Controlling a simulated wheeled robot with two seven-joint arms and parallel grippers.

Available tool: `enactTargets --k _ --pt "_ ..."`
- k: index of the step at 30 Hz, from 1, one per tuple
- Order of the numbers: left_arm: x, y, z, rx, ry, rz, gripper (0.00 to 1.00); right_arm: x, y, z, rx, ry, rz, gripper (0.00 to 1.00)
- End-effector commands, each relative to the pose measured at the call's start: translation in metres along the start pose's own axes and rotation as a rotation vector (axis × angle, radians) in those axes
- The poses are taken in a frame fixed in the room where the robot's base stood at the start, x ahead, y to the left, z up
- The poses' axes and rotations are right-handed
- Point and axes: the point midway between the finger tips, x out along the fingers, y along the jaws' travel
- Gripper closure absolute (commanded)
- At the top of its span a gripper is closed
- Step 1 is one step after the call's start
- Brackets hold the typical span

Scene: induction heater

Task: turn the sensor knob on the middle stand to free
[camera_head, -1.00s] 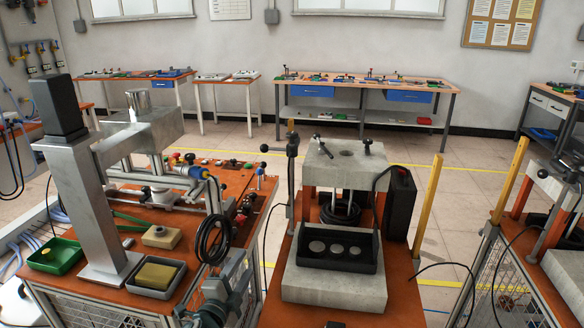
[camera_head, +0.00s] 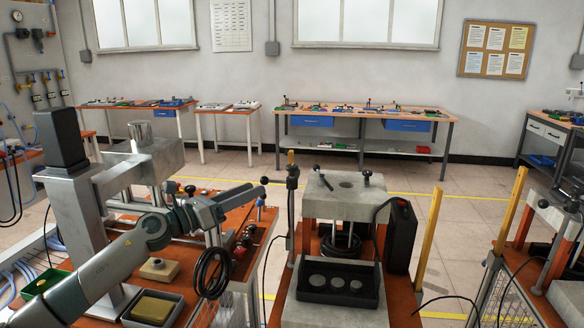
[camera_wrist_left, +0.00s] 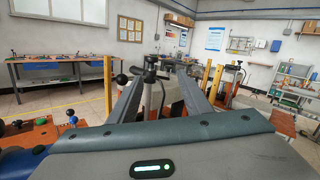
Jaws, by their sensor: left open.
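The middle stand (camera_head: 330,311) is a concrete press on an orange bench. On its left stands a grey post (camera_head: 291,213) with a dark head and a lever ending in a black ball (camera_head: 264,181). More black handles (camera_head: 322,181) stand on its top block. I cannot tell which one is the sensor knob, nor its setting. My left gripper (camera_head: 255,190) is beside the post, to its left, close to the ball in the picture. In the left wrist view its jaws (camera_wrist_left: 160,85) are open and empty, with the ball (camera_wrist_left: 121,79) and post (camera_wrist_left: 150,75) beyond. My right gripper is not in view.
A second stand (camera_head: 95,225) with a metal column is at the left, partly behind my arm. A third stand (camera_head: 565,235) is at the right edge. Yellow posts (camera_head: 429,225) and a black box (camera_head: 402,235) flank the middle stand. A loose black cable (camera_head: 212,270) hangs left.

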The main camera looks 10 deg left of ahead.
Motion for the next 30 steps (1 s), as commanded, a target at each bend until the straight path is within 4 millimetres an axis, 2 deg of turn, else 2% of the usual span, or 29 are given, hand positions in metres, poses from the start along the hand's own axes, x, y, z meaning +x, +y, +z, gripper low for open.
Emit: enactTargets --k 1,3,7,22,30 --pt "-0.002 0.005 0.011 0.065 0.028 -0.003 0.56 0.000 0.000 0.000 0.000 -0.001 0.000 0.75" --pt "-0.005 0.010 0.019 0.139 0.065 -0.007 0.56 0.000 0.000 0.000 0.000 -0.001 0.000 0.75" --pt "-0.010 0.017 0.029 0.228 0.113 -0.011 0.56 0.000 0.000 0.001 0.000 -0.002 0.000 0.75" --pt "-0.011 0.020 0.032 0.256 0.130 -0.012 0.56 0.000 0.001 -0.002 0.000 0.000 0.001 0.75" --pt "0.003 0.019 0.032 0.255 0.128 -0.013 0.56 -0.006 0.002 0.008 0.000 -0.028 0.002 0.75"
